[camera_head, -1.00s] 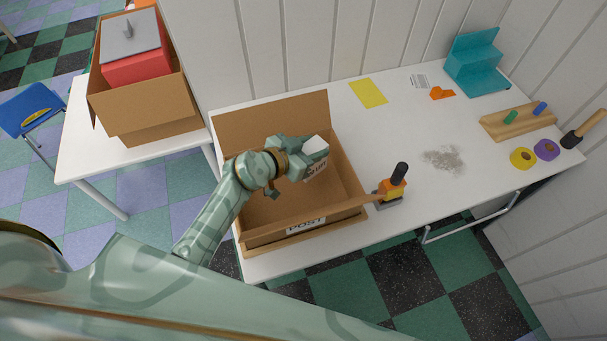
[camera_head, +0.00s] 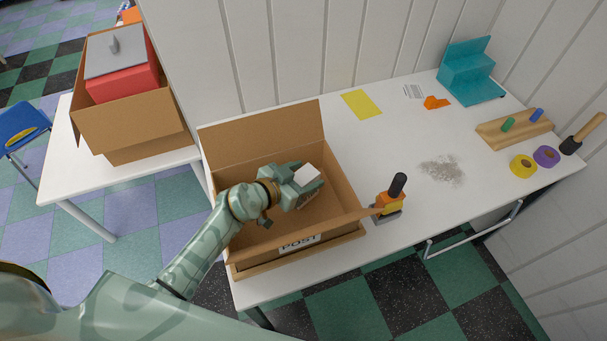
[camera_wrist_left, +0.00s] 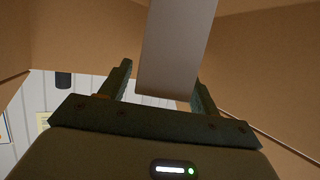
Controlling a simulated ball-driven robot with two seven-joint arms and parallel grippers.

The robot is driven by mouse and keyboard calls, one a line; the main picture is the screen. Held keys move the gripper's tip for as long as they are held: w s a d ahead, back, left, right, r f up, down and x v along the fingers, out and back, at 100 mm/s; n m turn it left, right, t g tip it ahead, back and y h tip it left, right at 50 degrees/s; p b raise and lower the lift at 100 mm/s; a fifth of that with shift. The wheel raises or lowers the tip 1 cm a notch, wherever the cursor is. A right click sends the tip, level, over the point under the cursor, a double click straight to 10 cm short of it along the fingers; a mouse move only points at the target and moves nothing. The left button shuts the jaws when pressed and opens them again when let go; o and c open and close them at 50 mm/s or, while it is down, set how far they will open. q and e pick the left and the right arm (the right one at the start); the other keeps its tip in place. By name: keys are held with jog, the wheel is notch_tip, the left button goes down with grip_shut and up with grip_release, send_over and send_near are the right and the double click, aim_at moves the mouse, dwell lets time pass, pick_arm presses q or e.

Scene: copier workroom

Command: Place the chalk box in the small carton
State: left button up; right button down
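The chalk box (camera_head: 307,173) is a small white box between the fingers of my left gripper (camera_head: 308,182). In the left wrist view the box (camera_wrist_left: 176,50) is a pale block between the two fingers (camera_wrist_left: 163,88), running out of the top of the picture. The small carton (camera_head: 262,117) is an open brown cardboard box with a POST label on its front, on the white table. My left gripper reaches over and into its opening, holding the box in the right part. My gripper hides part of the carton's floor, and the box's underside is hidden. My right gripper is out of view.
A stamp-like tool with a black handle (camera_head: 396,187) stands close to the carton's right side. A yellow sheet (camera_head: 361,104), an orange piece (camera_head: 436,102) and a teal stepped stand (camera_head: 470,72) lie farther right. A larger carton (camera_head: 133,121) holding a red box stands on the left table.

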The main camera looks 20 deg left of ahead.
pick_arm(q)
jog(key=shift+s+a+r, duration=0.1)
jog(key=shift+s+r, duration=0.05)
jog(key=shift+r, duration=0.15)
jog(key=p+v, duration=0.3)
jog(key=v, duration=0.4)
jog(key=shift+s, duration=0.1)
